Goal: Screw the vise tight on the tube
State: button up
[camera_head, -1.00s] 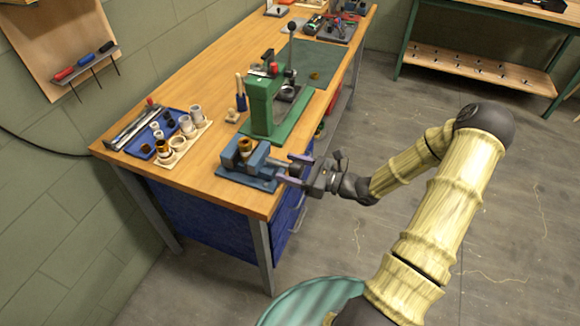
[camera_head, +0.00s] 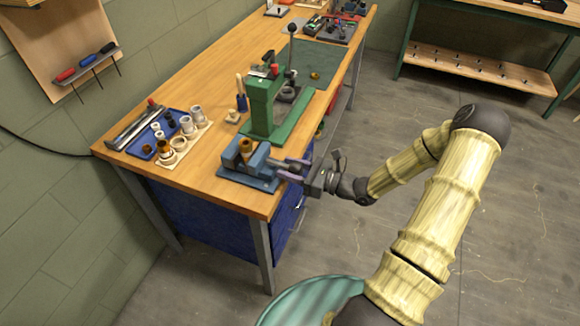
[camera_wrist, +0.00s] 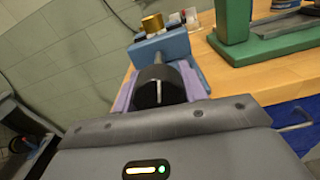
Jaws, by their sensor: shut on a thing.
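The blue vise (camera_head: 255,163) sits at the front edge of the wooden bench, and its body also shows in the wrist view (camera_wrist: 170,47). The brass tube (camera_head: 245,147) stands upright between the vise jaws; its top shows in the wrist view (camera_wrist: 152,23). My gripper (camera_head: 288,169) is at the vise's right side, with its purple fingers on either side of the dark round knob (camera_wrist: 158,86) on the screw. In the wrist view my gripper (camera_wrist: 160,95) is shut on this knob. I cannot tell how tightly the jaws press the tube.
A green press (camera_head: 262,105) stands on the bench just behind the vise. A blue tray (camera_head: 163,146) and a pale rack (camera_head: 187,145) with several cylinders lie to the left. The floor (camera_head: 510,220) right of the bench is clear.

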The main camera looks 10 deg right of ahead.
jog(key=m+p, duration=0.1)
jog(key=p, duration=0.1)
jog(key=m+p, duration=0.2)
jog(key=shift+r, duration=0.3)
jog(key=m+p, duration=0.6)
jog(key=m, duration=0.1)
jog(key=shift+f+m, duration=0.1)
jog(key=shift+m, duration=0.2)
jog(key=shift+s+f+m+p, duration=0.1)
jog(key=shift+m+p, duration=0.8)
jog(key=shift+m, duration=0.4)
jog(key=o, duration=1)
jog(key=shift+c, duration=0.2)
jog(key=b+v, duration=0.4)
jog(key=v, duration=1.3)
jog(key=shift+d, duration=0.15)
